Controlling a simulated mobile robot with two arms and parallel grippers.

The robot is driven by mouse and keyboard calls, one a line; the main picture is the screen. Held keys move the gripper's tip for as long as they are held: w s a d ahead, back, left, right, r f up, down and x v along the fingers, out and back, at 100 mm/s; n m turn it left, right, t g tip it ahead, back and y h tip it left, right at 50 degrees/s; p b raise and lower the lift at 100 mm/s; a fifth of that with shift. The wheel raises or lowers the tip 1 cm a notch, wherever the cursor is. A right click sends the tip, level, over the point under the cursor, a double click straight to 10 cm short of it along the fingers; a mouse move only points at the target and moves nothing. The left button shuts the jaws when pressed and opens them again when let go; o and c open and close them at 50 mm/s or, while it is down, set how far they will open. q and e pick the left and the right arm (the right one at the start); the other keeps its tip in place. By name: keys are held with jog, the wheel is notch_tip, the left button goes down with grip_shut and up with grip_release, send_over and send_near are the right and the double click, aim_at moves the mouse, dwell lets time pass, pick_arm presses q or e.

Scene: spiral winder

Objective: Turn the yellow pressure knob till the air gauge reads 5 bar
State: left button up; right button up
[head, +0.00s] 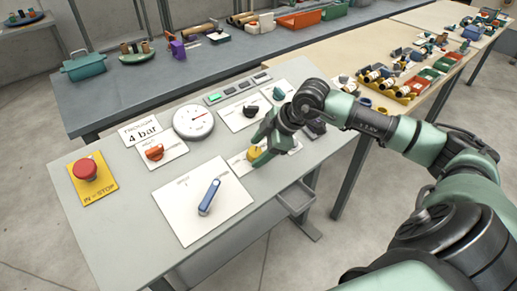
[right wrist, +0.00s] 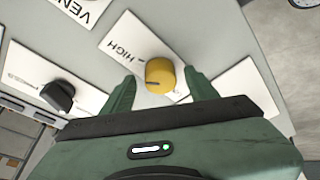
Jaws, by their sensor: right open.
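The yellow pressure knob (head: 253,153) sits on a white plate of the grey panel, partly hidden by my right gripper (head: 262,147) in the head view. In the right wrist view the yellow knob (right wrist: 160,72) lies between the two green fingertips of my right gripper (right wrist: 160,77). The jaws are open, with a gap visible on each side of the knob. My left gripper is out of view.
The panel also bears a red stop button (head: 88,170), an orange knob (head: 154,152), a blue lever (head: 209,197), a black knob (head: 249,111) and a teal knob (head: 279,93). A small tray (head: 296,197) hangs at the panel's right edge. Workbenches stand behind.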

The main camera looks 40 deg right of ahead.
jog(key=b+v, duration=0.2)
jog(key=v, duration=0.5)
jog(key=shift+s+r, duration=0.2)
jog(key=shift+r, duration=0.1)
jog(key=shift+d+f, duration=0.1)
